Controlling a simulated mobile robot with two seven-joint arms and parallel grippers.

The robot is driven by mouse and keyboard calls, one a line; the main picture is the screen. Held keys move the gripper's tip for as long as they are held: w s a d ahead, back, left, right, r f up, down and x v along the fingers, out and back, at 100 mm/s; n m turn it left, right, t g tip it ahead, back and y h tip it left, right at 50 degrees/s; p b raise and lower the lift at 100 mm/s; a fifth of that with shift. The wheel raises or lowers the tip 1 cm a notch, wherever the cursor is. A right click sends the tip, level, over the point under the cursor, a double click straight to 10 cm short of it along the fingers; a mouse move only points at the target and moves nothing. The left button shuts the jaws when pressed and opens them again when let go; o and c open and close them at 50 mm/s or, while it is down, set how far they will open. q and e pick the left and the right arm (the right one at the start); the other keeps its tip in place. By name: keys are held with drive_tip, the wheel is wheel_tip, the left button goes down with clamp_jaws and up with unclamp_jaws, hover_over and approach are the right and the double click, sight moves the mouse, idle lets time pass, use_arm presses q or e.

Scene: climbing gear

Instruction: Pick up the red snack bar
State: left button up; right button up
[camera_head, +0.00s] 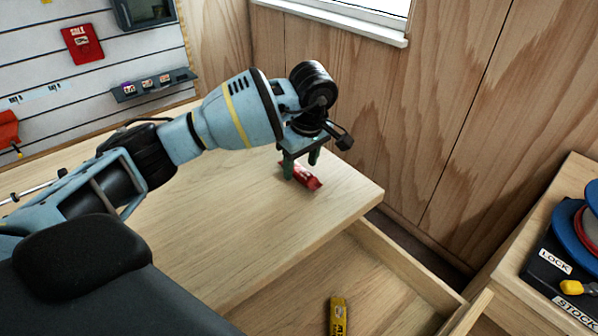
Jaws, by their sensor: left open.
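The red snack bar (307,178) lies on the light wooden tabletop (240,230), near its far right corner. My left gripper (301,168) is open and points down over the bar. Its green-tipped fingers are at the bar's near-left part and hide some of it. I cannot tell whether the fingers touch the bar. My right gripper is not in the picture.
A yellow bar (338,316) lies in the open wooden drawer (375,290) below the table edge. A wood-panelled wall (420,120) stands close behind. A shelf with a black box (555,262) and blue reels is at the right.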

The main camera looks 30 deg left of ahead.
use_arm(q)
drive_tip(key=shift+a+f, duration=0.1)
drive_tip(key=shift+f, duration=0.45)
drive_tip(key=c, duration=1.1)
drive_tip(key=shift+r, duration=0.1)
drive_tip(key=shift+r, duration=0.35)
drive_tip(key=r, duration=0.2)
drive_tip(key=shift+s+d+r, duration=0.35)
drive_tip(key=shift+s+d, duration=0.05)
drive_tip(key=s+d, duration=0.3)
drive_tip(key=s+d+r, duration=0.1)
drive_tip(key=s+d, duration=0.2)
drive_tip(key=s, duration=0.1)
drive_tip(key=s+d, duration=0.3)
drive_tip(key=s, duration=0.1)
drive_tip(key=shift+s+d+r, duration=0.2)
drive_tip(key=shift+d, duration=0.15)
